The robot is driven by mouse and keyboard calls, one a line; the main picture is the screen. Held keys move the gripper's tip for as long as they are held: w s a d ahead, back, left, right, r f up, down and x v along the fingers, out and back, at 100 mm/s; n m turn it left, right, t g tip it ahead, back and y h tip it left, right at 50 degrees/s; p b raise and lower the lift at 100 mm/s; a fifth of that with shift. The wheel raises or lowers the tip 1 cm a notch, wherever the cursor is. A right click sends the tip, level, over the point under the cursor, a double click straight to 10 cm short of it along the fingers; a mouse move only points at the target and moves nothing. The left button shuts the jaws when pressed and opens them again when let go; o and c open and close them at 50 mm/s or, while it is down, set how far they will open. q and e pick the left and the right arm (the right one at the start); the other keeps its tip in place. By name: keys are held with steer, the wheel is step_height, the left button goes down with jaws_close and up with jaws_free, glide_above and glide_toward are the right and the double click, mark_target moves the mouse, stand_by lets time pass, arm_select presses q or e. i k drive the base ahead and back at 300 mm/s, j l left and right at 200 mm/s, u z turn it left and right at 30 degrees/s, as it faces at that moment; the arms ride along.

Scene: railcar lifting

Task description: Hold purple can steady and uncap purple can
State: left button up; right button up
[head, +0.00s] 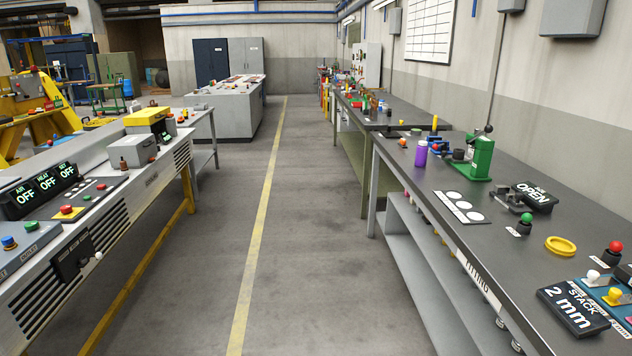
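The purple can (421,154) stands upright on the dark bench top on the right, near that bench's far end. It has a paler top that looks like its cap, though it is too small to tell how it is fitted. Nothing touches the can. Neither of my grippers shows in the head view.
The right bench (388,150) also carries a green press (481,160), a black OPEN sign (534,196), a yellow ring (560,246) and a 2 mm display (572,310). A control bench (130,200) stands left. The aisle (310,240) between them is clear.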

mark_target(421, 151)
steer(key=i, duration=1.1)
steer(key=i+j+z, duration=0.1)
steer(key=i, duration=1)
